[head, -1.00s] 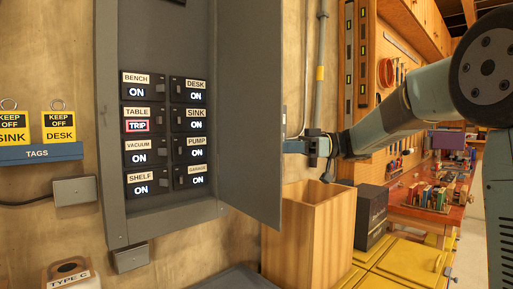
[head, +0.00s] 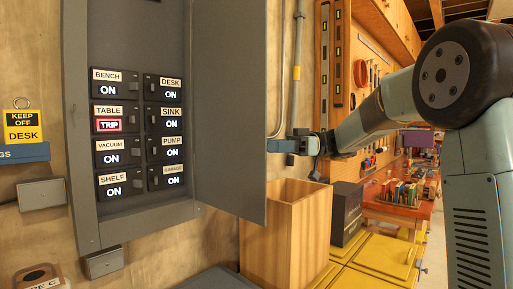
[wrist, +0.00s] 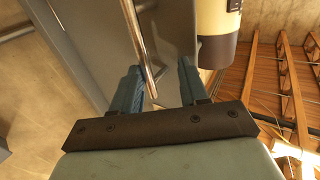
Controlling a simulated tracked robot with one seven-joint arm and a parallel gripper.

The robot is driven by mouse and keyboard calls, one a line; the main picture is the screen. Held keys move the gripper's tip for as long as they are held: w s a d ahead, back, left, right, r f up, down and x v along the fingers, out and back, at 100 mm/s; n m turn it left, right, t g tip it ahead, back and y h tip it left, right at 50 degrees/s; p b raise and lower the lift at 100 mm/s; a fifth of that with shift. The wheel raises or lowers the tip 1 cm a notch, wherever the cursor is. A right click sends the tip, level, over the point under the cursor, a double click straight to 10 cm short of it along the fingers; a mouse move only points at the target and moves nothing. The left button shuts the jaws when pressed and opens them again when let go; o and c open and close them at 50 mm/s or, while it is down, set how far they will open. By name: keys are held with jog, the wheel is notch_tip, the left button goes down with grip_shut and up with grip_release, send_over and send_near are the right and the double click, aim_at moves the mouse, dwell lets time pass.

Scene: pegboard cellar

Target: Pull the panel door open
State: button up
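The grey panel door (head: 232,90) stands swung open to the right of the breaker panel (head: 82,130). Its inner face shows, and the breakers are uncovered. My gripper (head: 276,146) is at the door's free right edge, on the far side, partly hidden by the door. In the wrist view, a shiny metal bar handle (wrist: 138,40) on the door's grey outer face (wrist: 92,40) runs between the fingers of my gripper (wrist: 158,82). The fingers are apart. The bar is close to the left finger, with a gap to the right one.
The breaker labelled TABLE (head: 108,125) reads TRIP; the others read ON. A tall wooden box (head: 290,235) stands below the door, beside a dark box (head: 346,212) and yellow lids (head: 385,258). A conduit (head: 297,70) runs up the wall behind my gripper.

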jog(key=v, duration=0.9)
jog(key=shift+s+r, duration=0.1)
jog(key=shift+r, duration=0.05)
